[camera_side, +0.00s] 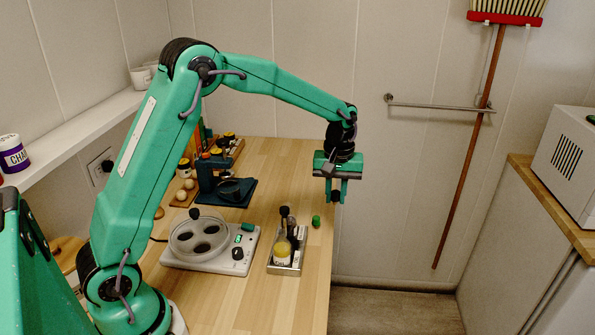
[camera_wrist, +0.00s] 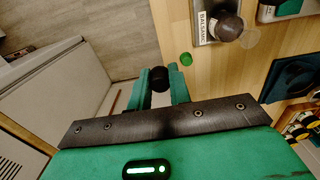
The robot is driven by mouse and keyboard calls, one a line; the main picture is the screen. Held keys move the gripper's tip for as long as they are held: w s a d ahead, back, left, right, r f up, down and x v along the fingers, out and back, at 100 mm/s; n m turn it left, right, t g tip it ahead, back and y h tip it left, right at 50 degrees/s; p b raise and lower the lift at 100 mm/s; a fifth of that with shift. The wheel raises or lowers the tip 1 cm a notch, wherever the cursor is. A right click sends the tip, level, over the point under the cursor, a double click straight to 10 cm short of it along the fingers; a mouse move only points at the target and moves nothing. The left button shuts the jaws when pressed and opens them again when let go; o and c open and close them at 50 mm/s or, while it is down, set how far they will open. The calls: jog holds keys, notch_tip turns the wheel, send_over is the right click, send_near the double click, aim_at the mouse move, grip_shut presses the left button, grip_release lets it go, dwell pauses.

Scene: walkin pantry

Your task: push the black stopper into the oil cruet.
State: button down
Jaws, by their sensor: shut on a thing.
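My gripper (camera_side: 336,196) hangs in the air at the right, above and behind the bottle tray. It is shut on the black stopper (camera_wrist: 160,79), a small dark round piece between the green fingertips. In the wrist view the stopper appears past the table's edge, against the floor. The oil cruet (camera_side: 282,252), with yellow liquid, stands upright in the metal tray (camera_side: 286,270). Its mouth is hard to make out; a clear round shape in the wrist view (camera_wrist: 250,38) may be its top. A dark-topped bottle (camera_wrist: 228,25) stands beside it.
A small green cap (camera_side: 316,221) lies on the table by the right edge. A white appliance with a round clear top (camera_side: 200,237) stands left of the tray. A dark blue stand (camera_side: 222,188) is further back. Free wood lies behind the tray.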

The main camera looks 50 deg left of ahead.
jog(key=s+r, duration=0.3)
jog(key=s, duration=0.5)
jog(key=s+r, duration=0.3)
jog(key=s, duration=0.5)
jog(key=shift+a+r, duration=0.2)
jog(key=shift+r, duration=0.05)
jog(key=shift+f, duration=0.2)
jog(key=shift+f, duration=3)
jog(key=shift+f, duration=0.55)
jog(key=c, duration=0.7)
grip_release()
jog(key=shift+r, duration=0.1)
